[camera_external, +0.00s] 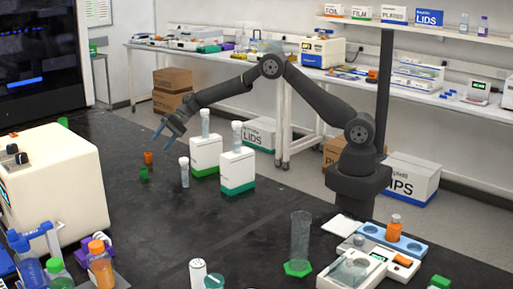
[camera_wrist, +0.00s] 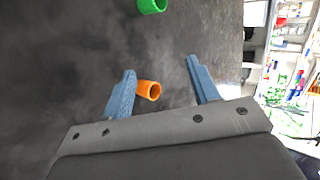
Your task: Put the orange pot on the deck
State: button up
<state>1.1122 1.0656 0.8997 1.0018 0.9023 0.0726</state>
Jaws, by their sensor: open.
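The orange pot (camera_external: 148,157) is a small open cylinder on the black bench at the left. It also shows in the wrist view (camera_wrist: 149,90), lying between the lines of my blue fingers, closer to the left one. My gripper (camera_external: 158,132) is open and empty, its fingers pointing down and left above the pot, apart from it. The fingers also show in the wrist view (camera_wrist: 160,66). I cannot tell which surface is the deck; a blue tray (camera_external: 416,249) at the right holds an orange bottle (camera_external: 394,228).
A green pot (camera_external: 144,174) lies close to the orange one. A capped tube (camera_external: 184,172) and two white-and-green boxes (camera_external: 207,156) (camera_external: 237,171) with tubes on top stand to the right. A large cream instrument (camera_external: 60,185) is at the left.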

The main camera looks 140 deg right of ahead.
jog(key=s+f+m+h, duration=0.1)
jog(key=s+m+h, duration=0.1)
jog(key=m, duration=0.5)
jog(key=s+f+m+h, duration=0.1)
jog(key=s+m+h, duration=0.1)
jog(key=s+m, duration=0.2)
jog(key=s+f+m+t+h, duration=0.1)
jog(key=s+m+h, duration=0.1)
jog(key=m, duration=0.9)
jog(key=shift+s+d+f, duration=0.15)
jog(key=shift+s+d, duration=0.1)
jog(key=shift+s, duration=0.55)
jog(key=shift+w+d+f+m, duration=0.1)
jog(key=shift+f+m, duration=0.1)
jog(key=shift+m, duration=0.1)
send_near(145, 162)
jog(key=w+d, duration=0.1)
jog(key=d, duration=0.1)
jog(key=w+d, duration=0.1)
jog(key=shift+w+f, duration=0.3)
jog(key=shift+w+a+r+x, duration=0.1)
jog(key=shift+x, duration=0.8)
jog(key=shift+w+a+r+x, duration=0.1)
jog(key=shift+x, duration=0.8)
jog(key=shift+w+r+x, duration=0.1)
jog(key=shift+x, duration=0.8)
